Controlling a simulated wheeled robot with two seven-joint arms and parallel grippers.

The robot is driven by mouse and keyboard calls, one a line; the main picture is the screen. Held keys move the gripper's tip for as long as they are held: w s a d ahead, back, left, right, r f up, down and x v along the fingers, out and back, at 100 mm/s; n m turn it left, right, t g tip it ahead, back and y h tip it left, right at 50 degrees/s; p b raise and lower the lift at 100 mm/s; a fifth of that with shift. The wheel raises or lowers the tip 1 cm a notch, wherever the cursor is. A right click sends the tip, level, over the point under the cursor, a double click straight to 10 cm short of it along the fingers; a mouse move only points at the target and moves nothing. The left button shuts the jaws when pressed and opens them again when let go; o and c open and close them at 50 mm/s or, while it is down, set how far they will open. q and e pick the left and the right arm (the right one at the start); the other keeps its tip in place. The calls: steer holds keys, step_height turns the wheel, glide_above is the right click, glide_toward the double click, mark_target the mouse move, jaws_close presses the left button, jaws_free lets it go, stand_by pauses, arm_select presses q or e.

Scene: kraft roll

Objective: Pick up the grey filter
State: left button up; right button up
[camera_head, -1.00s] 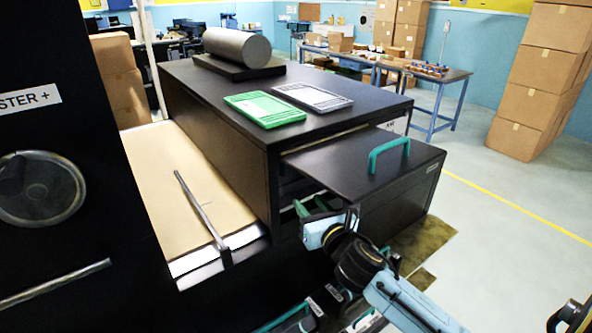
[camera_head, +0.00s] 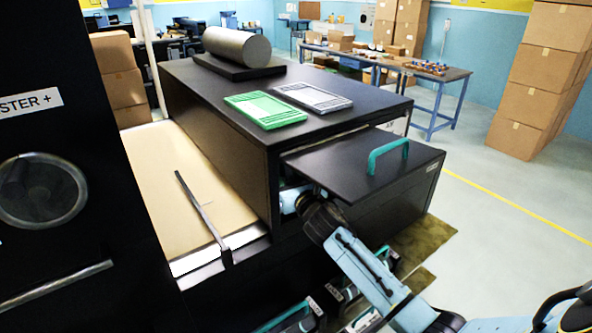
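The grey filter (camera_head: 314,97), a flat slatted panel, lies on the top of the black machine (camera_head: 220,98). The green filter (camera_head: 264,110) lies beside it to the left, and the two are close together. My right gripper (camera_head: 290,200) is at the dark opening in the machine's front, left of the pulled-out black drawer (camera_head: 372,165) and below the top. It is well below the grey filter and apart from it. Its fingers are hidden inside the opening, so I cannot see whether they are open or hold anything. My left gripper is not in view.
A teal handle (camera_head: 388,154) stands up on the drawer. A large grey roll (camera_head: 237,46) lies on a black block at the back of the top. Brown paper (camera_head: 172,185) covers the left side. Several handled items (camera_head: 300,315) sit at the bottom.

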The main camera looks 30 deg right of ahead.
steer(key=shift+w+d, duration=0.15)
steer(key=shift+w, duration=0.8)
jaws_close()
steer(key=shift+r, duration=0.2)
